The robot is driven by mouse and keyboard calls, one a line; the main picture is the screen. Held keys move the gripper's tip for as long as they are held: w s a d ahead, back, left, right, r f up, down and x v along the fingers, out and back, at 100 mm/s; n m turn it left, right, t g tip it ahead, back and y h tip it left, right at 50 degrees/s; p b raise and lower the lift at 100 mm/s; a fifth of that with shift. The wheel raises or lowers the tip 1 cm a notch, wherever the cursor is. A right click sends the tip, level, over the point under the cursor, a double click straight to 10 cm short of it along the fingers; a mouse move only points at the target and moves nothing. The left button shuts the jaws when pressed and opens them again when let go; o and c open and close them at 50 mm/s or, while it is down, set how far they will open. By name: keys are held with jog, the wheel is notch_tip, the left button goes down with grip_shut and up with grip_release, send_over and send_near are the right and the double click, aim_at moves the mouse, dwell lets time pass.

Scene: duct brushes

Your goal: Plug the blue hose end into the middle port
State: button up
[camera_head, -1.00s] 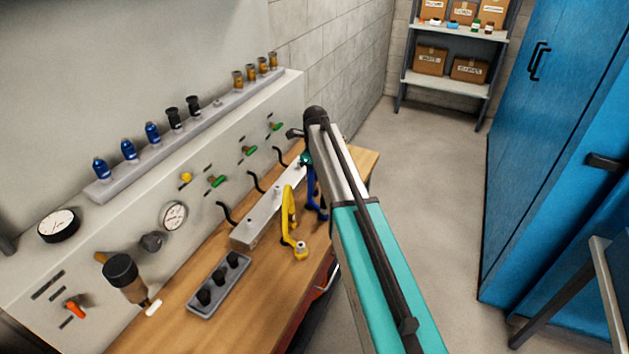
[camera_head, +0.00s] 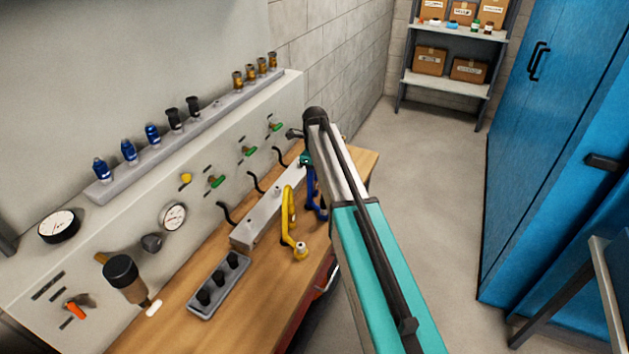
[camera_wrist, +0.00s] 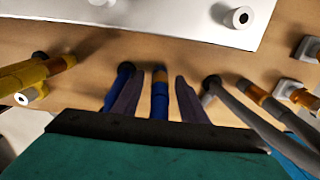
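The blue hose end (camera_wrist: 160,92), with an orange band near its tip, lies between the two dark fingers of my gripper (camera_wrist: 158,98) in the wrist view. A gap shows on each side of it, so the fingers are open around it. Another part of the blue hose (camera_wrist: 122,75) shows beside the left finger. In the head view my arm hides most of the gripper; some blue hose (camera_head: 311,190) shows beside it. The pale port block (camera_head: 258,226) sits on the bench with ports along its top, including the middle port (camera_head: 277,190). The wrist view shows the block (camera_wrist: 170,14) ahead.
A yellow hose (camera_head: 287,215) stands left of my arm on the wooden bench (camera_head: 185,318). A grey hose (camera_wrist: 250,118) lies right of my gripper. Black hooks (camera_head: 227,213) project behind the block. A grey tray (camera_head: 204,311) holds black fittings.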

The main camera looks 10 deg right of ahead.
grip_shut()
jog(key=shift+r, duration=0.15)
jog(key=shift+r+p, duration=0.4)
jog(key=shift+r, duration=0.3)
jog(key=shift+r+p, duration=1.05)
jog(key=shift+r, duration=1.1)
jog(key=s+r+n+b, duration=0.1)
jog(key=s+n+b, duration=0.1)
jog(key=s+n, duration=0.7)
jog(key=s+r+n+b, duration=0.2)
jog(key=s+n, duration=0.6)
jog(key=n, duration=0.2)
jog(key=shift+s+r+n+b, duration=0.3)
jog(key=shift+s, duration=0.05)
